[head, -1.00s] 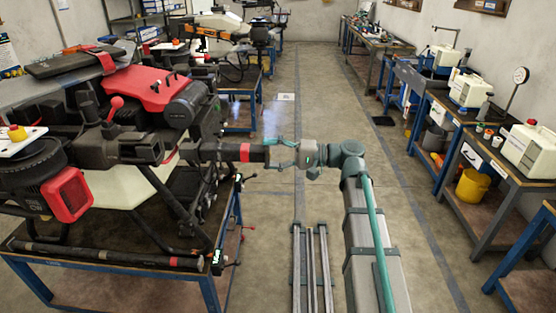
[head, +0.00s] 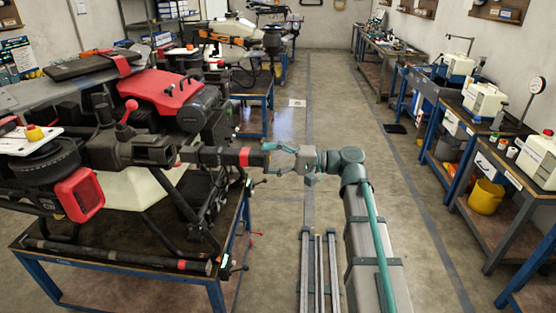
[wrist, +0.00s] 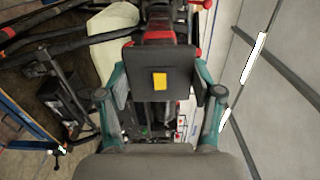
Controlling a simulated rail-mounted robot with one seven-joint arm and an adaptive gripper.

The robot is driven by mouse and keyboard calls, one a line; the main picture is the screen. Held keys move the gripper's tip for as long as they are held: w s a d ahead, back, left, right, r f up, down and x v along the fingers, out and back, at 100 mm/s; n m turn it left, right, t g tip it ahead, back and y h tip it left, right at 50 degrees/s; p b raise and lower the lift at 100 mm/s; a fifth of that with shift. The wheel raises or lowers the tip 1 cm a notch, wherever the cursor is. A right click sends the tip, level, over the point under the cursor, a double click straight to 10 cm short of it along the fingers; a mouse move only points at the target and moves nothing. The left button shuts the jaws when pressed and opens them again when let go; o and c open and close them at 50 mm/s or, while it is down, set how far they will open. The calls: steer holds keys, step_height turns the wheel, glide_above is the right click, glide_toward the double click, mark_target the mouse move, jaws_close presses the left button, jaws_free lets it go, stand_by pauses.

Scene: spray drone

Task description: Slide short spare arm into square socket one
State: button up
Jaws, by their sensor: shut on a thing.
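The short spare arm (head: 222,156) is a black bar with a red band, held level beside the drone in the head view. My gripper (head: 275,157) is shut on its right end. In the wrist view, my gripper (wrist: 160,85) has a finger on each side of the arm's dark, flat end (wrist: 147,62), which carries a yellow patch. A black square socket (head: 155,152) sits on the near side of the red and black drone (head: 165,88). The arm's left tip is close to the socket and roughly in line; I cannot tell whether they touch.
The drone stands on a blue-framed table (head: 120,283). A dark bar with a red band (head: 120,255) lies along its front edge. Benches with white machines (head: 485,100) and a yellow bucket (head: 486,196) line the right side.

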mark_target(239, 157)
steer(key=shift+w+a, duration=0.15)
steer(key=shift+a, duration=1.15)
steer(key=shift+w+a+b, duration=0.2)
steer(key=shift+a+b, duration=0.2)
steer(key=shift+a, duration=1.15)
steer(key=shift+w+a+b, duration=0.2)
steer(key=shift+a+b, duration=0.15)
steer(key=shift+a, duration=1.15)
stand_by(1.5)
steer(key=o, duration=1.8)
steer(key=shift+a, duration=0.1)
steer(key=d, duration=0.4)
steer(key=s+d, duration=0.1)
steer(key=d, duration=0.7)
steer(key=shift+s, duration=0.25)
